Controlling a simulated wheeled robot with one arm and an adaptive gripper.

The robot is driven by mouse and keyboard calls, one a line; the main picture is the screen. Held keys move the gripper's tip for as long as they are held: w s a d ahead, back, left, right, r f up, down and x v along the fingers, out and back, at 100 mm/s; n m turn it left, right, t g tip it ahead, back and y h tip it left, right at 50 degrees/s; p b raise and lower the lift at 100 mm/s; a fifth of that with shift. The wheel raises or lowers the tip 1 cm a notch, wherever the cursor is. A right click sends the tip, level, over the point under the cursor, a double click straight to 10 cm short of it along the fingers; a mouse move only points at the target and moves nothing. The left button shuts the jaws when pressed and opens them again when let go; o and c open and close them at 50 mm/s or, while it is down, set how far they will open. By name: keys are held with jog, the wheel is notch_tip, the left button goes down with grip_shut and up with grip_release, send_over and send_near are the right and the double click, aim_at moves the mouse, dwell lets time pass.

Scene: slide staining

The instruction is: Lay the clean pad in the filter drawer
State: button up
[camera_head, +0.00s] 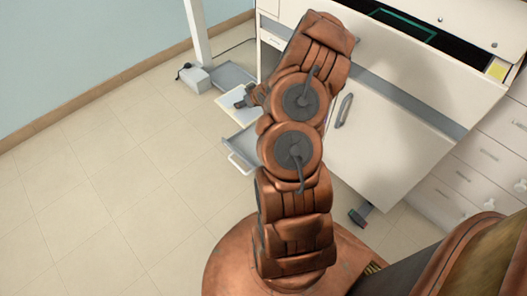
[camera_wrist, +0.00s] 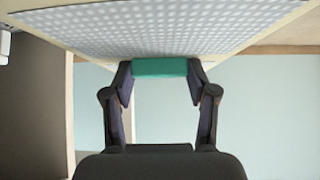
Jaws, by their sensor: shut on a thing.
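My gripper (camera_wrist: 160,68) is shut on a teal tab (camera_wrist: 160,66) at the near edge of the pad. The pad (camera_wrist: 170,30) is a broad, pale sheet with a grid of light spots and a cream border, filling the top of the wrist view. In the head view, the pad (camera_head: 231,98) shows as a small white panel left of my arm, and my gripper (camera_head: 245,97) is partly hidden behind the arm. An open grey drawer (camera_head: 243,143) with a white handle shows just below the pad in the picture. I cannot tell the height gap between them.
Another grey tray-like part (camera_head: 233,75) shows above the pad; I cannot tell whether it belongs to the same drawer. The white cabinet (camera_head: 385,150) stands right of my arm. A post on a grey base (camera_head: 196,80) stands at upper left. The tiled floor (camera_head: 110,190) is clear.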

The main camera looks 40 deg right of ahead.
jog(key=s+d+f+b, duration=0.1)
jog(key=f+b, duration=0.3)
jog(key=f, duration=0.4)
jog(key=s+d+f+b, duration=0.1)
jog(key=s+f+b, duration=0.3)
jog(key=f, duration=0.4)
jog(key=s+d+f+b, duration=0.1)
jog(key=s+f+b, duration=0.2)
jog(key=f, duration=0.5)
jog(key=shift+d+f+b, duration=0.1)
jog(key=shift+d+b, duration=0.1)
jog(key=shift+b, duration=0.3)
jog(key=shift+w, duration=0.1)
jog(key=o, duration=1.3)
